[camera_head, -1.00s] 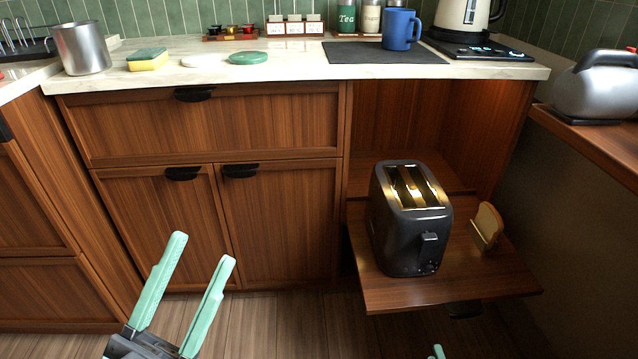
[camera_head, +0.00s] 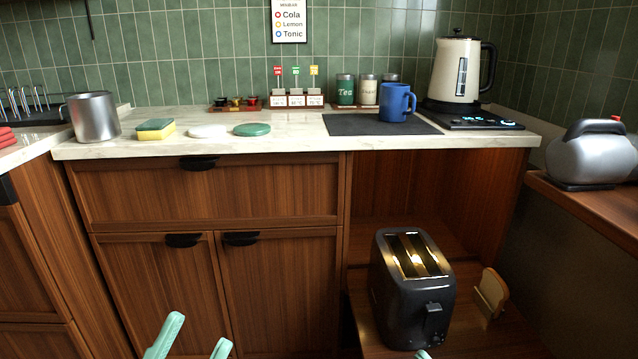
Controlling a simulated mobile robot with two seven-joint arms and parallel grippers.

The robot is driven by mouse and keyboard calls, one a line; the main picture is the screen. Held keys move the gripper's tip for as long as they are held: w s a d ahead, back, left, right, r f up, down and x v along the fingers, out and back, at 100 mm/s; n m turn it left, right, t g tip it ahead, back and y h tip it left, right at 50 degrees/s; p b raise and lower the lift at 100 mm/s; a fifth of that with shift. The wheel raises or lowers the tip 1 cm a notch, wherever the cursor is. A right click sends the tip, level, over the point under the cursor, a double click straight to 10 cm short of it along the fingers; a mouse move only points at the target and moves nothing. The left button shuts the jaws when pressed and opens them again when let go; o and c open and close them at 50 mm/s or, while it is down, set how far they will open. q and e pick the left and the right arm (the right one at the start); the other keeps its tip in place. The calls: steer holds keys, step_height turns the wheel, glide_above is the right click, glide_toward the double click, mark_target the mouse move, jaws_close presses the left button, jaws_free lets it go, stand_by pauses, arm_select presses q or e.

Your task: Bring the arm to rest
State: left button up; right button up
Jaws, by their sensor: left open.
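My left gripper (camera_head: 192,345) shows at the bottom edge of the head view. Its two mint-green fingers stand apart with nothing between them, in front of the lower cabinet doors. Its body is cut off by the frame. A small mint-green tip of my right gripper (camera_head: 423,354) shows at the bottom edge, in front of the toaster's base. The rest of it is out of view, so its opening cannot be told.
A black toaster (camera_head: 412,290) stands on a pulled-out wooden shelf (camera_head: 470,335), with bread in a holder (camera_head: 490,292) beside it. The counter (camera_head: 290,142) holds a blue mug (camera_head: 396,102), a kettle (camera_head: 456,70), a steel mug (camera_head: 94,117) and a sponge (camera_head: 155,129).

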step_height(320, 180, up, 7)
steer(key=d+m+t+h, duration=0.2)
steer(key=t, duration=0.3)
steer(key=w+m+g+h+p, duration=0.1)
steer(key=w+m+h+p, duration=0.5)
steer(key=p, duration=0.5)
arm_select(q)
steer(key=w+a+f+n+g+y+p, duration=0.3)
steer(key=w+f+n+g+y+p, duration=0.1)
steer(key=w+n+y+p, duration=0.4)
steer(key=s+a+f+n+g+y+p, duration=0.1)
steer(key=s+f+g+y+p, duration=0.3)
steer(key=p, duration=1.2)
steer(key=shift+s+a+f+n+g+y, duration=0.4)
steer(key=shift+s+f+g, duration=1.85)
steer(key=shift+s, duration=0.9)
arm_select(e)
steer(key=s+d+f+m+g+h, duration=0.3)
steer(key=s+d+f+g+h, duration=0.1)
steer(key=s+f+g+h, duration=0.3)
steer(key=shift+s+d+f+m+g, duration=0.4)
steer(key=shift+s+f+g, duration=0.65)
steer(key=shift+f+g, duration=1.35)
